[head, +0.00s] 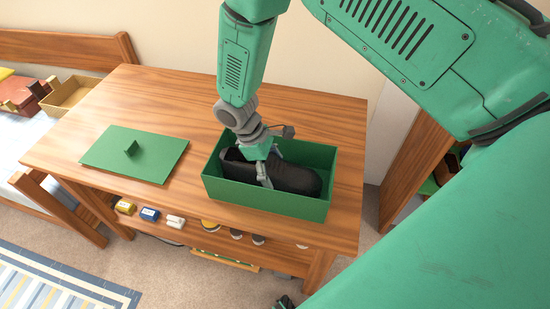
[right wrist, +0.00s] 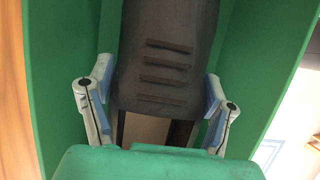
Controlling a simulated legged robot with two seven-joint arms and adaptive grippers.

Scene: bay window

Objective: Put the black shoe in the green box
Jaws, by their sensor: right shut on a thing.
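The black shoe (head: 292,178) lies lengthwise inside the open green box (head: 262,197), which stands on the wooden table. My right gripper (head: 263,170) reaches down into the box and is shut on the shoe, with a finger on either side of it. In the right wrist view the dark shoe (right wrist: 168,55) with its ridged strips lies between the two fingers of my right gripper (right wrist: 155,100), and the green box walls (right wrist: 262,60) rise on both sides. Whether the shoe rests fully on the box floor is hidden.
The green lid (head: 115,160) with a small upright tab lies flat on the wooden table (head: 180,110), left of the box. Several small items stand on the shelf (head: 275,262) below. A bed with an open cardboard box (head: 70,95) is at the left.

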